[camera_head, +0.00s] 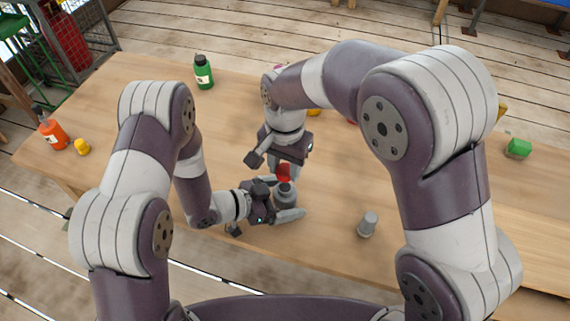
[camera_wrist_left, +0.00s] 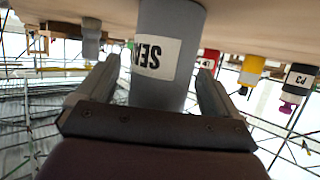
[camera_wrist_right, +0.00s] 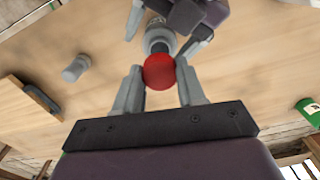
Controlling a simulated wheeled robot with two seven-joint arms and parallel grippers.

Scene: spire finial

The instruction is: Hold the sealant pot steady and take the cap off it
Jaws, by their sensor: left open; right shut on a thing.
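The grey sealant pot (camera_head: 286,194) stands near the table's front edge; its white label shows letters upside down in the left wrist view (camera_wrist_left: 157,57). My left gripper (camera_head: 281,199) is open, with one finger on each side of the pot and gaps visible in the left wrist view. The red cap (camera_head: 284,173) is at the top of the pot and looks round in the right wrist view (camera_wrist_right: 159,72). My right gripper (camera_wrist_right: 160,74) is shut on the cap from above. I cannot tell whether the cap still touches the pot's neck.
A grey cylinder (camera_head: 368,225) stands to the right of the pot. A green bottle (camera_head: 203,73) is at the back, and an orange bottle (camera_head: 53,135) and small yellow item (camera_head: 82,147) are at the left. A green block (camera_head: 518,148) lies far right. My right arm hides part of the table.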

